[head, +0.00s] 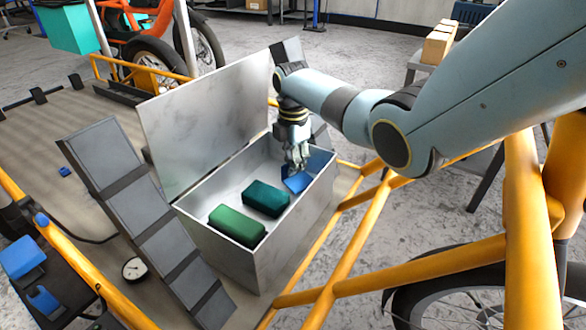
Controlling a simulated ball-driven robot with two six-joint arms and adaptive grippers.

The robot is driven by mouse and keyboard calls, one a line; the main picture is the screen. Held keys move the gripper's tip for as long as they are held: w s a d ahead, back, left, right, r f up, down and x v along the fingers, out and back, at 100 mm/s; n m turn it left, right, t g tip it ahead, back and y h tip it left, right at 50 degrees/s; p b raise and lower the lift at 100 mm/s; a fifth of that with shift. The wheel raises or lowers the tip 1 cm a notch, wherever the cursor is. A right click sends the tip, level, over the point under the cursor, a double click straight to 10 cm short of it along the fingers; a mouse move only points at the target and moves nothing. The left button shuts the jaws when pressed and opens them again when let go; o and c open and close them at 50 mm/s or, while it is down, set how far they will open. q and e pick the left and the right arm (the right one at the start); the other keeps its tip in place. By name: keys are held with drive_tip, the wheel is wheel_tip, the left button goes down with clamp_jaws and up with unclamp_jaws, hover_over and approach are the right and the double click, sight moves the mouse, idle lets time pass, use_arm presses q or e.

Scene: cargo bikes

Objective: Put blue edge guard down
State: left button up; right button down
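The blue edge guard (297,183) is at the far right corner inside the open grey metal box (270,245). It looks angled, with one blue face towards me and another blue face behind to the right. My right gripper (298,165) reaches down into the box from above. Its fingers look closed on the guard's upper part and hide some of it. I cannot tell whether the guard touches the box floor. My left gripper is not in view.
A teal block (267,199) and a green block (237,225) lie in the box. Its lid (205,120) stands open behind. A grey segmented ramp-like panel (135,205) leans at the left. Yellow frame tubes (350,250) run along the right. A small dial (134,268) lies on the deck.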

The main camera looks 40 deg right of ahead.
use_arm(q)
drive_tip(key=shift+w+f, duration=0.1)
use_arm(e)
drive_tip(key=c, duration=2)
unclamp_jaws()
drive_tip(key=shift+f, duration=0.2)
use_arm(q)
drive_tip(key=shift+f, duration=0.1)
use_arm(e)
drive_tip(key=o, duration=0.5)
use_arm(q)
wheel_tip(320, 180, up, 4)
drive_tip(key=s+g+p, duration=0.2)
drive_tip(key=p, duration=0.1)
use_arm(e)
wheel_tip(320, 180, up, 5)
drive_tip(key=shift+w+f, duration=0.1)
drive_tip(key=shift+w, duration=0.05)
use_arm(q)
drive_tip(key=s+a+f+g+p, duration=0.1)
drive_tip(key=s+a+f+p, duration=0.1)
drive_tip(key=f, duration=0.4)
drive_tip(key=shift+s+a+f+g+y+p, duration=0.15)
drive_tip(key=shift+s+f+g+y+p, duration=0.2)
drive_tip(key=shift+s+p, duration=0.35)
use_arm(e)
wheel_tip(320, 180, up, 8)
drive_tip(key=shift+f, duration=0.25)
